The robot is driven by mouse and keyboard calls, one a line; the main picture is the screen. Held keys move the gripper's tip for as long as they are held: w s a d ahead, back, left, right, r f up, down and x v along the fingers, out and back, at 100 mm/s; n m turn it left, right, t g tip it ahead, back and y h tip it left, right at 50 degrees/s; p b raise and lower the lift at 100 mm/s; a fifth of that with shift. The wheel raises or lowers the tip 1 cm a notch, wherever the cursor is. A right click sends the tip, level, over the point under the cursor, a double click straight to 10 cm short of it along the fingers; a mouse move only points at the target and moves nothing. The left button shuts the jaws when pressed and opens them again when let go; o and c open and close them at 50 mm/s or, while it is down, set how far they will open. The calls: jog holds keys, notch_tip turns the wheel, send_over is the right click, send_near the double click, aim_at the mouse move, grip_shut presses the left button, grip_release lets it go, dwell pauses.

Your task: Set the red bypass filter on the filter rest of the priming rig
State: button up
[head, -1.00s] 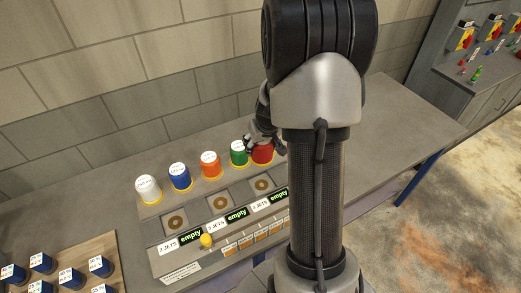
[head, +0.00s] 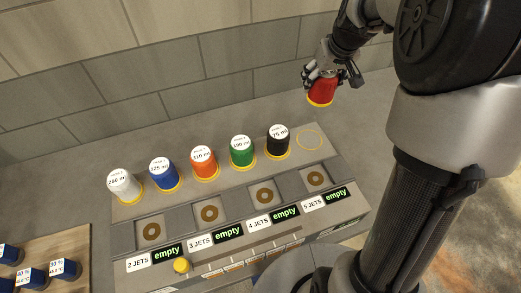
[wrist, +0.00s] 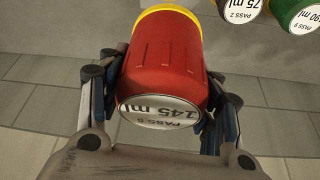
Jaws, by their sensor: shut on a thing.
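The red canister (head: 321,91), with a yellow band at its lower end, is in my gripper (head: 330,76), above the grey surface near the back wall. In the wrist view the red canister (wrist: 162,65) sits between the two fingers, its white label reading 145 ml and PASS 6. My gripper is shut on its sides. The grey rig (head: 125,232) stands below and left, with a row of square recesses, each holding a brown ring, and jet labels with "empty" displays. I cannot tell which part is the filter rest.
White (head: 123,185), blue (head: 163,174), orange (head: 204,163), green (head: 242,152) and black (head: 278,141) canisters stand along the rig's back. A yellow knob (head: 182,265) is in front.

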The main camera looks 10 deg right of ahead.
jog(key=shift+w+d+r, duration=0.15)
jog(key=shift+w+d, duration=0.05)
jog(key=shift+w, duration=0.1)
notch_tip(320, 180, down, 20)
jog(key=b, duration=0.4)
jog(key=shift+s+b, duration=0.1)
jog(key=shift+b, duration=0.25)
jog(key=shift+f, duration=0.2)
jog(key=o, duration=1.4)
jog(key=shift+r, duration=0.1)
